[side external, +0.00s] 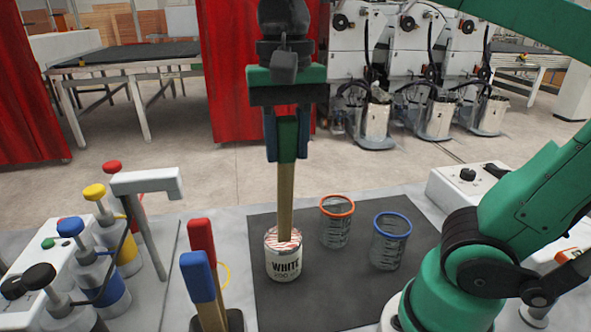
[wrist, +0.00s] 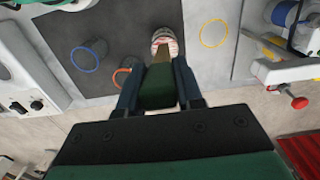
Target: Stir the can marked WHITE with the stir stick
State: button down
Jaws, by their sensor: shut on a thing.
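The can marked WHITE (side external: 284,266) stands upright on the dark mat (side external: 330,305), with red and white at its top. It also shows in the wrist view (wrist: 165,37). My gripper (side external: 286,158) is shut on the green handle of the wooden stir stick (side external: 285,195), above the can. The stick hangs close to upright, and its lower end meets the can's open top and appears to be inside it. The tip is hidden. In the wrist view the stick (wrist: 160,75) runs from my gripper (wrist: 157,88) to the can.
An orange-rimmed cup (side external: 336,228) and a blue-rimmed cup (side external: 390,245) stand right of the can. Red-handled (side external: 201,240) and blue-handled (side external: 198,275) tools stand in a holder at left. Bottles with coloured knobs (side external: 122,240) and a grey post (side external: 148,220) stand farther left.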

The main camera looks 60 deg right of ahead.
aim_at(287, 181)
jog(key=shift+w+d+f, duration=0.2)
jog(key=shift+f, duration=1.05)
jog(key=shift+w+d+f, duration=0.15)
jog(key=shift+f, duration=1.15)
jog(key=shift+w+d+f, duration=0.2)
jog(key=shift+f, duration=1.05)
